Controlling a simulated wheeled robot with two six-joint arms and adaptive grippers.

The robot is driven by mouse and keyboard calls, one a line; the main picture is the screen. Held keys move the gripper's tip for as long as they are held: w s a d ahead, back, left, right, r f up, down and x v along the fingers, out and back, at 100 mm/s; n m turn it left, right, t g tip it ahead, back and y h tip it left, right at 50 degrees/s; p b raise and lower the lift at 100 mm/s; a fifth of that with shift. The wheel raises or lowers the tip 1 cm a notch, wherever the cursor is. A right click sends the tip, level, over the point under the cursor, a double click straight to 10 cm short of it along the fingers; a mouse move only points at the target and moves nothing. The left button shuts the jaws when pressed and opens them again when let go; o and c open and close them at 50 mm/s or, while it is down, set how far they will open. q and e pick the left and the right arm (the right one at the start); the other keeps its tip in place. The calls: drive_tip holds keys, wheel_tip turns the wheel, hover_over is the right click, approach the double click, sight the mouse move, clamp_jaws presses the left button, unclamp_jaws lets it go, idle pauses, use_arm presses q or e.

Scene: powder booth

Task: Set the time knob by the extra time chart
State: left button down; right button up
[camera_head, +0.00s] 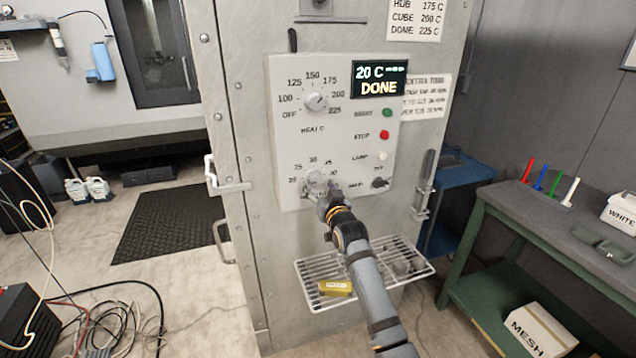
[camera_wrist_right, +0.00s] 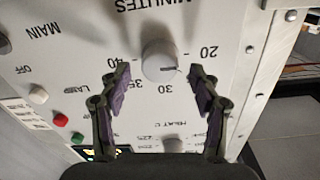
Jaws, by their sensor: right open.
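The time knob (camera_wrist_right: 160,62) is a round pale knob on the grey control panel (camera_head: 285,130), under the word MINUTES, which reads upside down in the wrist view. In that view, 20, 30, 35 and 40 show around it; a dark mark is on its lower right side. My right gripper (camera_wrist_right: 163,88) is open, its two fingers on either side of the knob with visible gaps. The extra time chart (camera_head: 425,97) is right of the panel, partly hidden and too blurred to read fully. My left gripper is out of view.
The heat knob (camera_head: 316,102) is higher on the panel. Green, red and white buttons are at the right, with the main switch (camera_head: 379,183) below. A wire shelf (camera_head: 310,270) holding a yellow block (camera_head: 335,288) juts out underneath.

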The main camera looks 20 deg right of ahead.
drive_tip(key=shift+w, duration=0.7)
drive_tip(key=c, duration=1.2)
